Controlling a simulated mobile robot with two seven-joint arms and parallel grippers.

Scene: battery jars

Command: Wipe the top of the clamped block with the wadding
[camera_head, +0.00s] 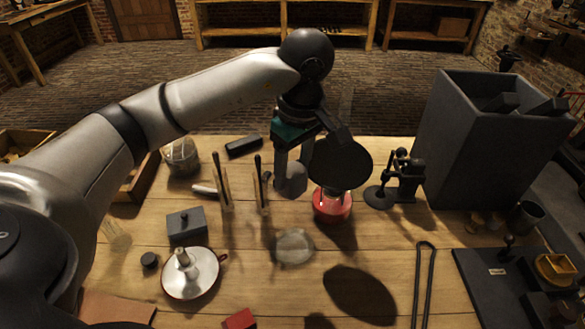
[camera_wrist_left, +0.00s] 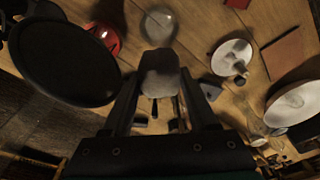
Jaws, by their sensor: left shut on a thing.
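My left gripper (camera_head: 293,160) hangs over the middle of the table, fingers pointing down. It is shut on a dull grey lump (camera_head: 291,179), which looks like the wadding. In the left wrist view the grey lump (camera_wrist_left: 160,75) sits between the fingertips (camera_wrist_left: 160,98). A black clamp-like stand (camera_head: 405,178) with a round foot is to the right of the gripper. I cannot make out for certain which thing is the clamped block. A dark board (camera_head: 480,280) at the lower right also carries small upright fittings. My right gripper is not in view.
A black disc (camera_head: 342,160) and a red round base (camera_head: 332,207) are close right of the gripper. A tall grey bin (camera_head: 485,140) blocks the right.

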